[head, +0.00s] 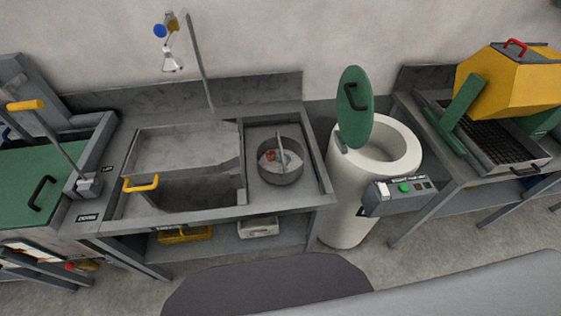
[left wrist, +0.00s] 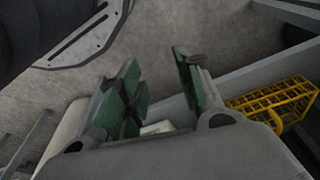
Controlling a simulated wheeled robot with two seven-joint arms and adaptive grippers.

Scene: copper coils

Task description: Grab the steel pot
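A round grey metal pot (head: 292,174) sits in the right-hand recess of the sink bench in the head view. It has an upright divider or handle across it and a small reddish thing inside. My left gripper (left wrist: 158,88) shows in the left wrist view with its two green-padded fingers apart and nothing between them. It is over the floor near a yellow wire basket, and the pot is not in that view. Neither gripper shows in the head view.
The bench (head: 215,212) has a sink with a yellow handle (head: 141,186). A yellow basket (head: 184,234) lies on its lower shelf and also shows in the left wrist view (left wrist: 275,100). A white cylinder (head: 348,195) with a raised green lid (head: 354,108) stands right of the bench.

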